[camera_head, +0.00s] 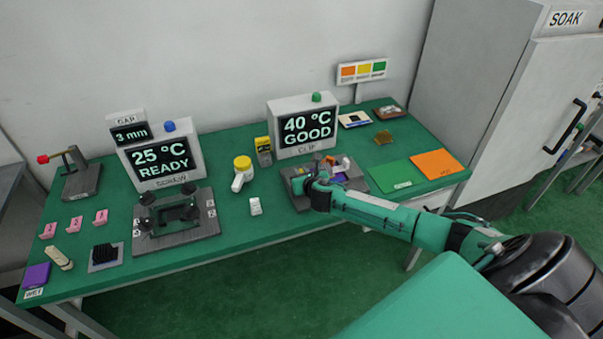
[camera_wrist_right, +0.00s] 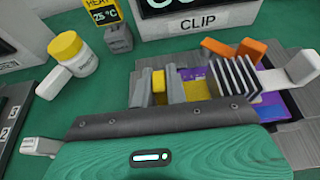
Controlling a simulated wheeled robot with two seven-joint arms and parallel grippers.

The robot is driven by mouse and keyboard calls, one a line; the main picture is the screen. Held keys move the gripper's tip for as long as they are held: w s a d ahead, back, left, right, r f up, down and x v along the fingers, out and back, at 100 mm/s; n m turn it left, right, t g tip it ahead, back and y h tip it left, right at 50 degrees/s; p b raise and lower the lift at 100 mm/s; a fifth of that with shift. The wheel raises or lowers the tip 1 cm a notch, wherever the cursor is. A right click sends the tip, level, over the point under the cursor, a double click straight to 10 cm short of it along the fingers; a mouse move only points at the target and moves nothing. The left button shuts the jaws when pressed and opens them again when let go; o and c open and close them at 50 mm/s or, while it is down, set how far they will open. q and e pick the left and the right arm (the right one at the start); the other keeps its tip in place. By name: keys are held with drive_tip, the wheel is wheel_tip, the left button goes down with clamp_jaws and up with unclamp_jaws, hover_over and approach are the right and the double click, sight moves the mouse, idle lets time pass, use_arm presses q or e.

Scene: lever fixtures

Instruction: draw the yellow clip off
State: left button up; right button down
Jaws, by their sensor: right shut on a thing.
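The yellow clip (camera_wrist_right: 158,84) shows in the right wrist view between the two grey fingers of my right gripper (camera_wrist_right: 160,88), which is shut on it. The clip is at the left side of the clip fixture (camera_wrist_right: 285,108), beside a purple board (camera_wrist_right: 196,82) and a grey finned block (camera_wrist_right: 234,78). Whether the clip still touches the fixture I cannot tell. In the head view my right gripper (camera_head: 309,184) is over the left part of the fixture and hides the clip. My left gripper is not in view.
Orange levers (camera_wrist_right: 250,50) and a white handle (camera_wrist_right: 302,67) stand by the finned block. Behind is the "40 °C GOOD" display (camera_head: 307,128). A yellow-lidded jar (camera_head: 242,166) and the screw fixture (camera_head: 176,222) are to the left. Green (camera_head: 391,175) and orange (camera_head: 437,163) mats lie clear to the right.

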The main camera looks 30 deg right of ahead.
drive_tip(key=a+p, duration=0.1)
drive_tip(key=a, duration=0.1)
drive_tip(key=w+a+p, duration=0.1)
drive_tip(key=a, duration=0.1)
drive_tip(key=shift+a+r, duration=0.1)
drive_tip(key=shift+r, duration=0.1)
drive_tip(key=shift+w+a, duration=0.15)
drive_tip(key=shift+a, duration=0.2)
drive_tip(key=shift+f, duration=0.15)
drive_tip(key=c, duration=1.4)
unclamp_jaws()
drive_tip(key=shift+a, duration=0.15)
